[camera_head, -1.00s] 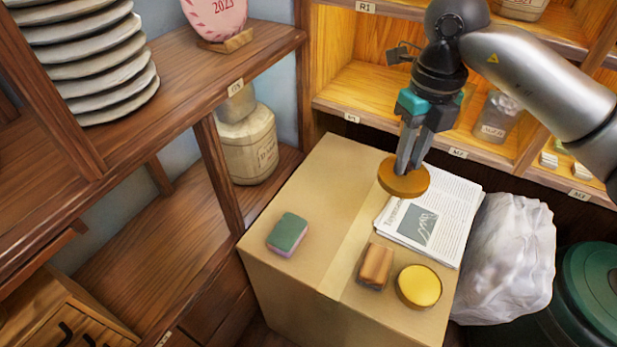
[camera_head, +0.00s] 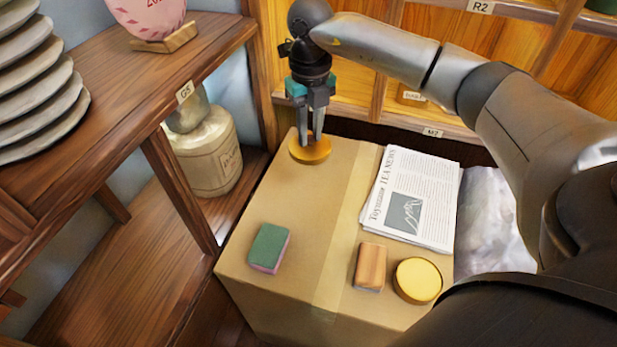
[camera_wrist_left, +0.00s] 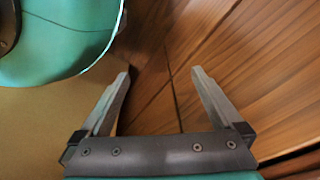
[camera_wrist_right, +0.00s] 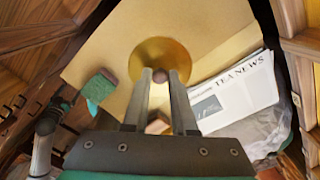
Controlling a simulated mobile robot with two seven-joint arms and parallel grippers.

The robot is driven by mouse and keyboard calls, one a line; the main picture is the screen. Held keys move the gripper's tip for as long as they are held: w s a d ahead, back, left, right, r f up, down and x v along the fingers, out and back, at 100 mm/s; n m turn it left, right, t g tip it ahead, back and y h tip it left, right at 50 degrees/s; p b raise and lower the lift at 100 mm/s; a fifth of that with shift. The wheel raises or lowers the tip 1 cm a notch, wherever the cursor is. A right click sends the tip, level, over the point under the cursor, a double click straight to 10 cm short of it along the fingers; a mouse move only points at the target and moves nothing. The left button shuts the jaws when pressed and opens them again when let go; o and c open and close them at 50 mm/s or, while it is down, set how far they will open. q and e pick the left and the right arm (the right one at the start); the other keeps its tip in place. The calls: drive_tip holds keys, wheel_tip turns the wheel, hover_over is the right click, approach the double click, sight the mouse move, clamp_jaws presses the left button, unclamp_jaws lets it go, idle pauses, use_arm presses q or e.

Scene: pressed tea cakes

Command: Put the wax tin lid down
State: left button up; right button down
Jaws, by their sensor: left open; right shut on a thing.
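The wax tin lid (camera_head: 309,152) is a round golden disc with a small dark knob. My right gripper (camera_head: 312,138) is shut on the knob, with the lid under its fingertips at the box's far left part. In the right wrist view the lid (camera_wrist_right: 160,57) lies flat beyond the fingers, against the cardboard; I cannot tell whether it touches the box. The open wax tin (camera_head: 417,280), with yellow wax, stands at the box's front right. My left gripper (camera_wrist_left: 155,75) is open and empty in the left wrist view, with wooden boards beyond it; it is not in the head view.
The cardboard box (camera_head: 315,215) also bears a green and pink sponge (camera_head: 269,248), a brown block (camera_head: 370,266) and a newspaper (camera_head: 411,197). Its left middle is clear. A shelf (camera_head: 120,120) with plates stands at left; a pale bag (camera_head: 488,220) lies at right.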

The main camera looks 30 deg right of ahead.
wheel_tip(320, 180, down, 8)
drive_tip(key=shift+f+b, duration=0.1)
drive_tip(key=shift+b, duration=1.1)
use_arm(q)
drive_tip(key=w+d+r+b, duration=0.1)
drive_tip(key=w+r, duration=0.3)
drive_tip(key=r, duration=0.4)
drive_tip(key=shift+w+d+t+b, duration=0.25)
drive_tip(key=shift+d+t+b, duration=0.15)
drive_tip(key=shift+d, duration=0.25)
use_arm(e)
drive_tip(key=shift+f, duration=2.35)
drive_tip(key=shift+f, duration=0.15)
drive_tip(key=c, duration=0.7)
unclamp_jaws()
use_arm(q)
drive_tip(key=shift+w+r, duration=0.1)
drive_tip(key=shift+r, duration=0.1)
